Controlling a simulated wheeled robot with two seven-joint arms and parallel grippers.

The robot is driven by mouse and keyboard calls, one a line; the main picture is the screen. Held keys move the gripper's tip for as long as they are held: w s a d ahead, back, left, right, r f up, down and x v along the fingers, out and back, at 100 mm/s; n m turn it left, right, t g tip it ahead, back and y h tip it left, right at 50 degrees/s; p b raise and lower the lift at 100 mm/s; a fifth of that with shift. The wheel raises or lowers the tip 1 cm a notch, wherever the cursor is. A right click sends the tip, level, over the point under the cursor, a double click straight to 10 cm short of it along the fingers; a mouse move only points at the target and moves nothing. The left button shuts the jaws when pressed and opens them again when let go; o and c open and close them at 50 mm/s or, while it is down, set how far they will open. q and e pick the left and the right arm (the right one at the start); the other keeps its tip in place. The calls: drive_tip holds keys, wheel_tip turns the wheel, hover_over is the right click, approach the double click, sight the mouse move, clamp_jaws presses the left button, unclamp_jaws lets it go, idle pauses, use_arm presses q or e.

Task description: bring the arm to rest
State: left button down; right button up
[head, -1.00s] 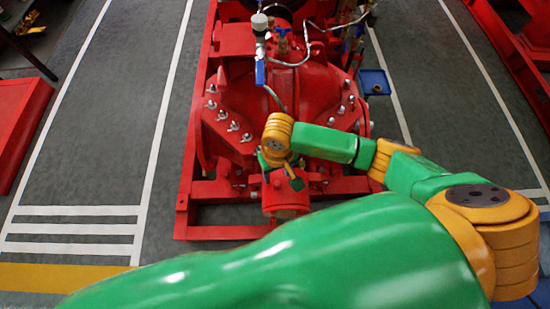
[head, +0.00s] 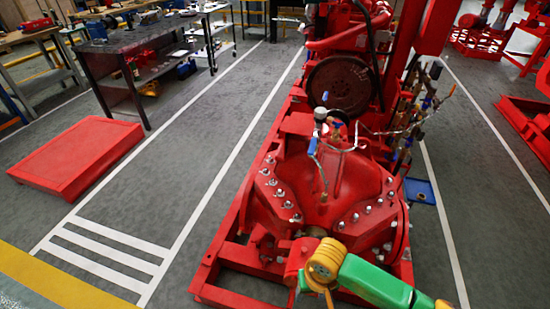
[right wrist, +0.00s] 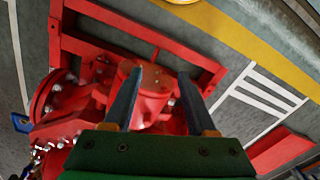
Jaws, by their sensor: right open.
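My right arm enters the head view from the lower right, with a green link (head: 372,282) and an orange wrist joint (head: 325,262). It stands over the front end of the red pumpset (head: 330,190). In the head view its fingers are mostly cut off or hidden. In the right wrist view my right gripper (right wrist: 160,75) is open, its two dark fingers spread apart and nothing held between them. A red cylindrical part (right wrist: 153,95) of the pumpset shows beyond and between the fingers; whether they touch it I cannot tell. My left gripper is not in view.
The pump's red base frame (head: 222,262) surrounds the arm's end. A red platform (head: 78,155) and a dark workbench (head: 135,50) stand to the left. A blue tray (head: 420,191) lies right of the pump. The grey floor lane left of the pump is clear.

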drive_tip(key=s+d+f+t, duration=0.1)
drive_tip(key=d+f, duration=0.1)
drive_tip(key=f, duration=0.6)
drive_tip(key=s+d+f+t, duration=0.1)
drive_tip(key=d+f, duration=0.2)
drive_tip(key=f, duration=0.4)
drive_tip(key=s+d+f, duration=0.2)
drive_tip(key=s+f, duration=0.2)
drive_tip(key=s, duration=0.6)
drive_tip(key=s+d+f+n+g, duration=0.1)
drive_tip(key=s+d+f, duration=0.2)
drive_tip(key=s, duration=0.7)
drive_tip(key=shift+s+f+n, duration=0.25)
drive_tip(key=shift+f+n, duration=0.05)
drive_tip(key=shift+f, duration=0.4)
